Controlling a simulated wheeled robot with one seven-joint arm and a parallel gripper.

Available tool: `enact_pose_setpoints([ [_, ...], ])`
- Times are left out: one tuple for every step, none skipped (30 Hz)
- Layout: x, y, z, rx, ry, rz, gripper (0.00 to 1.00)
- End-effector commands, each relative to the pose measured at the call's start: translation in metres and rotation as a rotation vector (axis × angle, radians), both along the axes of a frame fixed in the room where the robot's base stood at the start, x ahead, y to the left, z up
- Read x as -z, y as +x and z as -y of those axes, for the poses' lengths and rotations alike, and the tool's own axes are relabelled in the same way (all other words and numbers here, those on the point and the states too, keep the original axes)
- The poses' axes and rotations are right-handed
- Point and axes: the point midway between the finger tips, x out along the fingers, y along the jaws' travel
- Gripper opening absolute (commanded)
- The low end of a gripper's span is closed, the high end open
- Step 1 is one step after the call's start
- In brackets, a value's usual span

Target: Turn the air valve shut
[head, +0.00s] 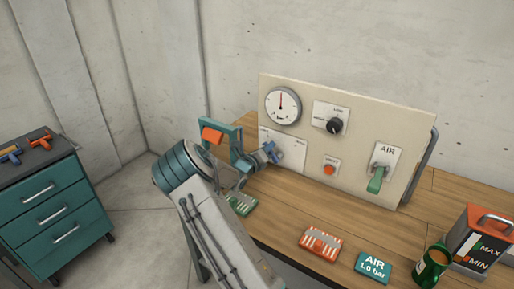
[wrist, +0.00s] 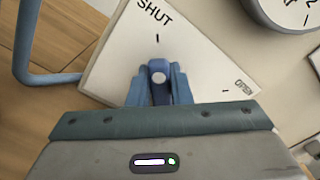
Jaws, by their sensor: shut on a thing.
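The air valve's dark blue handle (wrist: 158,97), with a pale round pivot cap, sits on a white plate (wrist: 112,72) in the wrist view. The plate carries SHUT at the top and OPEN at the lower right, each with a tick. The handle lies in line with the SHUT tick. My gripper (wrist: 158,88) is shut on the handle, one blue finger on each side. Its lower part is hidden by my gripper's body. In the head view my gripper (head: 272,152) is at the panel's lower left, in front of the white plate (head: 291,143).
The panel (head: 350,105) holds a gauge (head: 283,105), a black knob (head: 335,126), an orange button (head: 329,170) and a green AIR lever (head: 376,181). A teal frame (head: 233,143) stands left of it. A green can (head: 431,266) and a MAX/MIN box (head: 476,240) stand at right.

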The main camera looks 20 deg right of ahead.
Motion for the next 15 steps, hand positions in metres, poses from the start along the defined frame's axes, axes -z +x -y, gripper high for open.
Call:
enact_pose_setpoints([
  [0.0004,0.0006,0.0012,0.0,-0.002,-0.007,0.0],
  [0.0005,0.0003,0.0022,0.001,-0.004,-0.009,0.0],
  [0.0007,0.0,0.003,0.003,-0.005,-0.012,0.0],
  [0.0007,-0.0001,0.0035,0.003,-0.006,-0.013,0.0],
  [0.0008,-0.0002,0.0037,0.003,-0.006,-0.015,0.0],
  [0.0009,-0.0002,0.0039,0.004,-0.007,-0.015,0.0],
  [0.0009,-0.0002,0.0038,0.003,-0.008,-0.015,0.0],
  [0.0009,-0.0001,0.0037,0.003,-0.008,-0.015,0.0],
  [0.0009,0.0,0.0035,0.003,-0.007,-0.015,0.0],
  [0.0009,-0.0001,0.0034,0.003,-0.007,-0.015,0.0],
  [0.0009,0.0,0.0033,0.003,-0.008,-0.016,0.0],
  [0.0008,0.0,0.0032,0.002,-0.009,-0.016,0.0],
  [0.0009,0.0,0.0031,0.002,-0.009,-0.016,0.0],
  [0.0009,0.0001,0.003,0.002,-0.009,-0.016,0.0],
  [0.0008,0.0001,0.0029,0.002,-0.009,-0.016,0.27],
])
